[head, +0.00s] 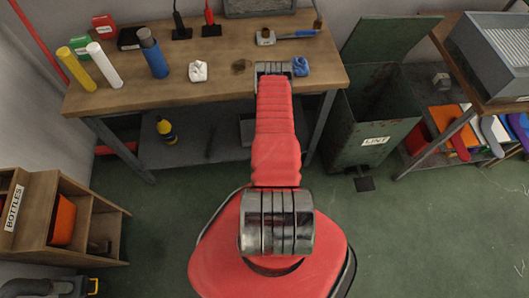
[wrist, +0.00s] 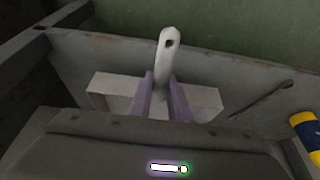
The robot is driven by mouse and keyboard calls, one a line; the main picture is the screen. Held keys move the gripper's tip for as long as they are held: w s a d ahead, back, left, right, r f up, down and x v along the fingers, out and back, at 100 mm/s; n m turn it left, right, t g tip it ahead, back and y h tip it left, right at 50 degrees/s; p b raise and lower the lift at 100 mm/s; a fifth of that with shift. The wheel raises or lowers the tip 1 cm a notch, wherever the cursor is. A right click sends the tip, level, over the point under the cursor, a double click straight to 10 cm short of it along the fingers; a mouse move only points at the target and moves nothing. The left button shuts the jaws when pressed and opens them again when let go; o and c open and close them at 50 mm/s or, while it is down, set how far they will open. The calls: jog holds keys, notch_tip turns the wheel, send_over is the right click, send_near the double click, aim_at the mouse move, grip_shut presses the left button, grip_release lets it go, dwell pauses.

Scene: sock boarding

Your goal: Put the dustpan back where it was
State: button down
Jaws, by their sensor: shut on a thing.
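The dustpan is pale grey, and its handle (wrist: 168,45) with a hole at the end points up in the wrist view. Its wide pan (wrist: 108,88) spreads out to both sides behind the fingers. My gripper (wrist: 160,80) has its two purple-grey fingers shut on the handle, one on each side. The dustpan is over the grey lower shelf (wrist: 80,48) of the workbench; I cannot tell whether it touches the shelf. In the head view my red arm reaches to the bench's front edge and hides the gripper.
A yellow and blue bottle (wrist: 307,135) and a thin dark tool (wrist: 262,100) are on the lower shelf. The wooden benchtop (head: 215,85) holds tubes, a blue cylinder and a blue cloth. A green lint bin (head: 372,115) stands right of the bench. The green floor in front is mostly clear.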

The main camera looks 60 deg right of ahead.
jog(key=shift+f, duration=2)
jog(key=shift+s+f, duration=0.1)
jog(key=c, duration=1.6)
grip_release()
jog(key=shift+c, duration=0.2)
jog(key=v, duration=1.2)
